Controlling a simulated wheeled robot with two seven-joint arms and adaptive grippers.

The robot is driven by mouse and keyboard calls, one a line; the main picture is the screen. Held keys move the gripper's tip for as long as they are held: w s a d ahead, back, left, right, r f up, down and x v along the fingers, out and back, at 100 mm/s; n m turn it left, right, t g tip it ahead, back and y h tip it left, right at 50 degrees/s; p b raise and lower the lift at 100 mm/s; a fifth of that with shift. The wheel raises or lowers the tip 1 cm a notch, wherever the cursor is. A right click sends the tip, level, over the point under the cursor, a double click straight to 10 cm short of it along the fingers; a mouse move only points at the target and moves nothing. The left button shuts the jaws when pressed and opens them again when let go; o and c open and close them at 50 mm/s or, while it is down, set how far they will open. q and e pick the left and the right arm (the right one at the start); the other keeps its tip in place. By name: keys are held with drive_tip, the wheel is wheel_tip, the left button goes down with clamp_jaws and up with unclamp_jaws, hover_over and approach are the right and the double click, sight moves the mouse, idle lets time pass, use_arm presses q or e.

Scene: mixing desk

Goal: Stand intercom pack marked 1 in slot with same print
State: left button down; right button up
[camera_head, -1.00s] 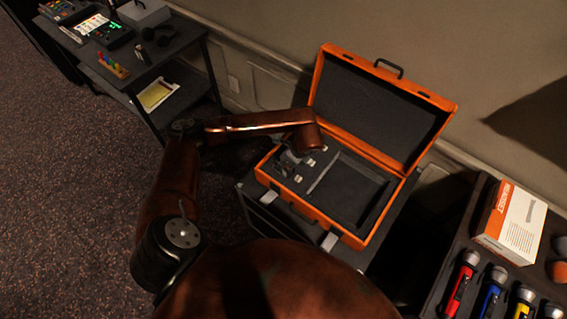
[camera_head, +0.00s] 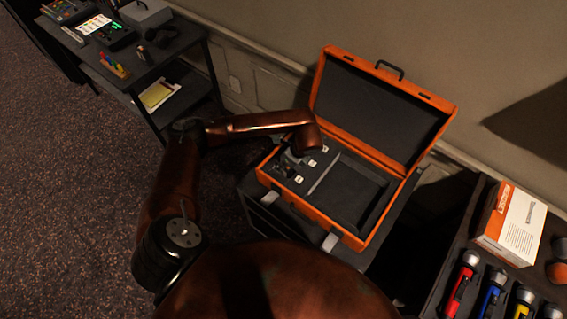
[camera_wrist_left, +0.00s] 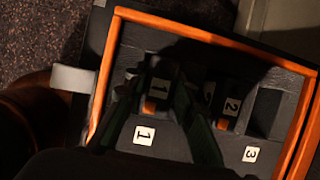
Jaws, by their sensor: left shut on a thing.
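The intercom pack marked 1 (camera_wrist_left: 160,90) is dark with a white print and an orange band. My left gripper (camera_wrist_left: 158,84) is shut on it, its dark fingers on either side. The pack is at the slot beside the printed 1 (camera_wrist_left: 144,135) in the orange case (camera_wrist_left: 200,34); its lower end is hidden, so I cannot tell how deep it sits. In the head view the left gripper (camera_head: 289,160) is over the left part of the open case (camera_head: 290,204), partly covered by my wrist. My right gripper is not in view.
A pack marked 2 (camera_wrist_left: 230,110) stands to the right in the case. An empty slot (camera_wrist_left: 265,112) lies beside the printed 3 (camera_wrist_left: 251,154). The raised lid (camera_head: 375,115) stands behind.

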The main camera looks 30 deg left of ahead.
use_arm(q)
drive_tip(key=shift+f, duration=0.1)
idle(0.5)
drive_tip(key=c, duration=1.5)
unclamp_jaws()
drive_tip(key=shift+c, duration=0.2)
drive_tip(key=v, duration=1.2)
